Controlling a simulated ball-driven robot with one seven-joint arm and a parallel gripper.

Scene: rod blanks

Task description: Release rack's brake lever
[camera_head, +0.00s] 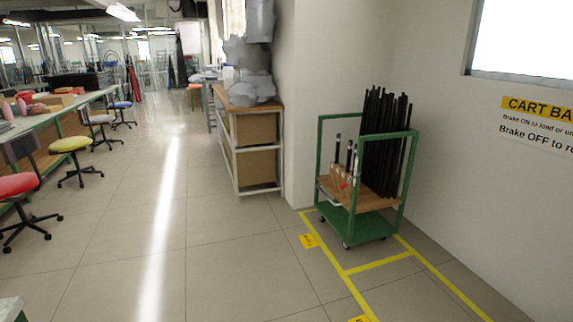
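The rack (405,178) is a green-framed cart on casters, standing against the wall at the right of the view. No lever shows clearly at the casters. My gripper is not in view.
Yellow floor tape (345,272) marks bays by the rack. A wall sign (540,115) reads "CART BA…", with brake ON and OFF lines. A wooden shelf unit (256,145) stands left of the rack. Stools (70,145) and a long bench are far left. The middle floor is clear.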

